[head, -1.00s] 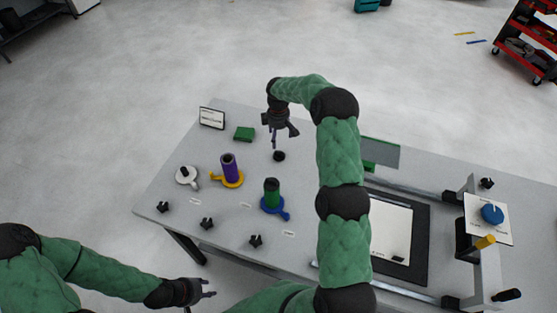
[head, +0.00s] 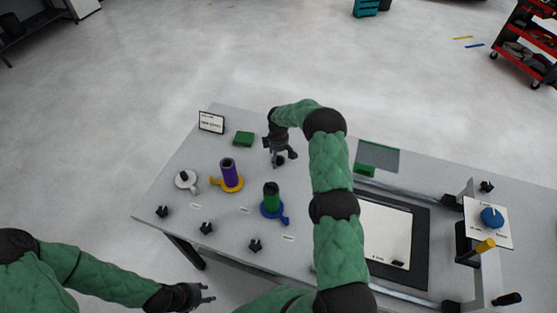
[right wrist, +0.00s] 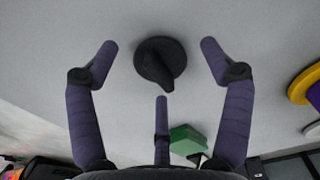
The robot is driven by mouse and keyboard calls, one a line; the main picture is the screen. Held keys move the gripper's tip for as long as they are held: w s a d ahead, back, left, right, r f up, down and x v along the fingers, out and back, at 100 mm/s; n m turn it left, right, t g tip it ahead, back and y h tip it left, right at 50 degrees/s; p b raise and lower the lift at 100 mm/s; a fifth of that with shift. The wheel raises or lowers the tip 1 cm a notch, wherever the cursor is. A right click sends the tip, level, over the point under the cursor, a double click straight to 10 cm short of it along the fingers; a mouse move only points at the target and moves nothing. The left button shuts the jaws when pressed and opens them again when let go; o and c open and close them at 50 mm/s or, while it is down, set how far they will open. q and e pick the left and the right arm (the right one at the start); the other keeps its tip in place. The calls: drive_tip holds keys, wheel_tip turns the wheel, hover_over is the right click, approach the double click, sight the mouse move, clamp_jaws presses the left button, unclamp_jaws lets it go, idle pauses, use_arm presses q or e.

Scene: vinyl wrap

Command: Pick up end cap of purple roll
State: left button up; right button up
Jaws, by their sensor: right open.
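A black end cap (right wrist: 158,60) with a raised, pointed grip lies on the grey table. In the right wrist view it sits between the spread fingers of my right gripper (right wrist: 160,72), apart from them. In the head view my right gripper (head: 281,159) is low over the cap's spot and mostly hides it. The purple roll (head: 229,171) stands upright on a yellow holder (head: 239,184), to the left of my right gripper. The holder's edge also shows at the right of the right wrist view (right wrist: 302,84). My left gripper (head: 207,293) is open and empty off the table's front.
A green block (head: 243,139) lies left of my right gripper. A green roll (head: 271,195) stands on a blue holder (head: 270,211) nearer the front. A white holder (head: 185,179) and several black knobs (head: 206,228) lie around. A framed panel (head: 386,228) is at the right.

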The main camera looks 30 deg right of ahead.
drive_tip(key=shift+f, duration=0.2)
drive_tip(key=c, duration=0.9)
drive_tip(key=shift+r, duration=0.1)
